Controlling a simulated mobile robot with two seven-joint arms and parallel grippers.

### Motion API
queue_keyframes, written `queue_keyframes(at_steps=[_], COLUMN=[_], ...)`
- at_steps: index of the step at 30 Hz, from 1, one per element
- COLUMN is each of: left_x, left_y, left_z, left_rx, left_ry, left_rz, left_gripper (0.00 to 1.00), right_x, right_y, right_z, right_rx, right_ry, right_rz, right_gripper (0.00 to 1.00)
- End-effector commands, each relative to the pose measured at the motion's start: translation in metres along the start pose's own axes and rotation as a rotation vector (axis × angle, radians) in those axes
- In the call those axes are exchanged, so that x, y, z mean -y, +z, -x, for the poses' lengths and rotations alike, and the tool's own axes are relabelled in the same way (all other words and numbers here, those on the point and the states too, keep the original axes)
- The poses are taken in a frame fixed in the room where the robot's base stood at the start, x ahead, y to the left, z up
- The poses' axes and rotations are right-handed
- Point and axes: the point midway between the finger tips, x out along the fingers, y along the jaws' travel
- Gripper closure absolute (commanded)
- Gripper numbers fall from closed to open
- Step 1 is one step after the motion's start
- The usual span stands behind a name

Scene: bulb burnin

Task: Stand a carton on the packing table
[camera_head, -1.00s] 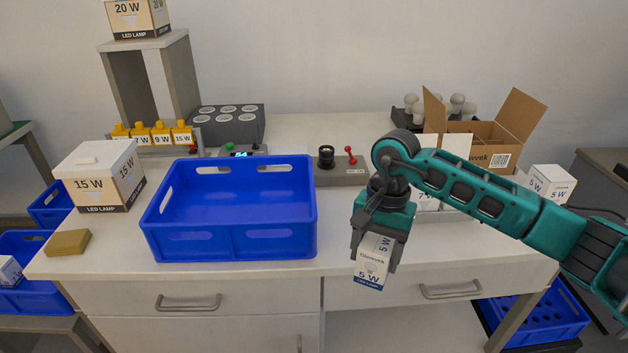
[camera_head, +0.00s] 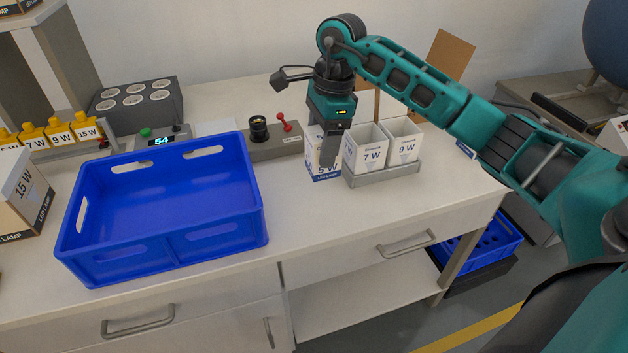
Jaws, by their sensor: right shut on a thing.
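My right gripper (camera_head: 329,145) points down and is shut on a small white and blue 5 W carton (camera_head: 318,170). The carton is upright at the left end of a grey tray (camera_head: 385,174). Its base is close to the white table top (camera_head: 300,215); I cannot tell whether it touches the table. The gripper hides part of the carton. Open-topped 7 W (camera_head: 371,157) and 9 W (camera_head: 406,150) cartons stand side by side in the tray. My left gripper is not in view.
A large empty blue crate (camera_head: 160,250) takes up the table's left half. A grey fixture with a red lever (camera_head: 284,122) stands behind the held carton. A 15 W box (camera_head: 22,195) is at the far left. The front strip right of the crate is clear.

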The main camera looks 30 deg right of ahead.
Motion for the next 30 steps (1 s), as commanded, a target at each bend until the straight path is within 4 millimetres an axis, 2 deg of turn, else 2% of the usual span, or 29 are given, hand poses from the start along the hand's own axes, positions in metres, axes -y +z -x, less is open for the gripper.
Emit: queue_keyframes(at_steps=[1, 6, 14, 21, 30], left_x=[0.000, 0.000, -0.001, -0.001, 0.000], left_y=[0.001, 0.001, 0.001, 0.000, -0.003], left_z=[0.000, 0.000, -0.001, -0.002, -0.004], left_rx=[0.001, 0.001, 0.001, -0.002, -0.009], left_ry=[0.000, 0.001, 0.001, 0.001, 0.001], left_rz=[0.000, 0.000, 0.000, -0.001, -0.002], left_gripper=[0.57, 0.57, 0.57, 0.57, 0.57], right_x=[-0.001, -0.001, 0.000, 0.000, 0.001], right_y=[-0.002, -0.007, -0.010, -0.015, -0.016], right_z=[-0.015, -0.050, -0.070, -0.103, -0.106], right_rx=[0.000, 0.000, 0.001, 0.001, 0.000], right_ry=[0.006, 0.003, 0.000, 0.001, -0.002], right_rz=[-0.001, 0.000, 0.001, 0.001, 0.002], right_gripper=[0.68, 0.68, 0.68, 0.68, 0.68])
